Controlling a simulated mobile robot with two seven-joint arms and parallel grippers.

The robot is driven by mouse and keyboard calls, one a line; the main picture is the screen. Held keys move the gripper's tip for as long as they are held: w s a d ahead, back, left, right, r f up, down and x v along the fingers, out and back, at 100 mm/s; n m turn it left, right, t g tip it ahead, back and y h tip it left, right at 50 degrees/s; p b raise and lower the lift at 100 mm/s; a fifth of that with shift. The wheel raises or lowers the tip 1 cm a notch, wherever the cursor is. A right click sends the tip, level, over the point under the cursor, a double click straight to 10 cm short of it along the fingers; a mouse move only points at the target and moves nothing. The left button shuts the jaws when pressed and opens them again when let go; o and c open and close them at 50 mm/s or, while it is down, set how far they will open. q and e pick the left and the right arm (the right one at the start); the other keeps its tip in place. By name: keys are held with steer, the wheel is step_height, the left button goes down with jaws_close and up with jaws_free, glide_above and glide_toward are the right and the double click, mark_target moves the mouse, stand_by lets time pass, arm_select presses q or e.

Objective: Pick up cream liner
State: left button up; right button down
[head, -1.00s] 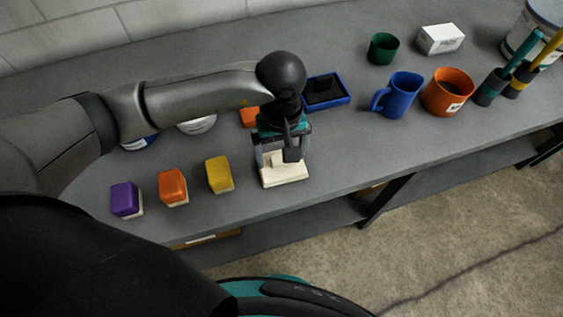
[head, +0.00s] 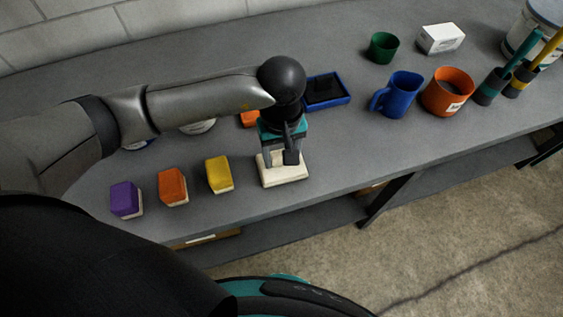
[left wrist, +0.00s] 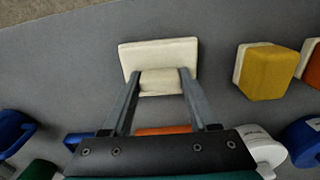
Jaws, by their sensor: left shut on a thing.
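The cream liner (head: 287,176) is a pale flat block with a raised middle part, near the front edge of the grey bench. My left gripper (head: 281,160) is over it, pointing down. In the left wrist view the liner (left wrist: 157,54) lies at the fingertips, and my left gripper (left wrist: 160,84) is shut on its raised part, one finger on each side. The liner appears to rest on the bench. My right gripper does not show.
Purple (head: 125,199), orange (head: 172,186) and yellow (head: 218,174) blocks stand left of the liner. A blue tray (head: 346,100) lies behind it. A blue mug (head: 401,96), orange mug (head: 447,92) and green cup (head: 383,48) stand to the right. The bench right of the liner is clear.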

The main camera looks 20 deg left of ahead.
arm_select(q)
steer(key=shift+c, duration=1.3)
steer(key=shift+r, duration=0.1)
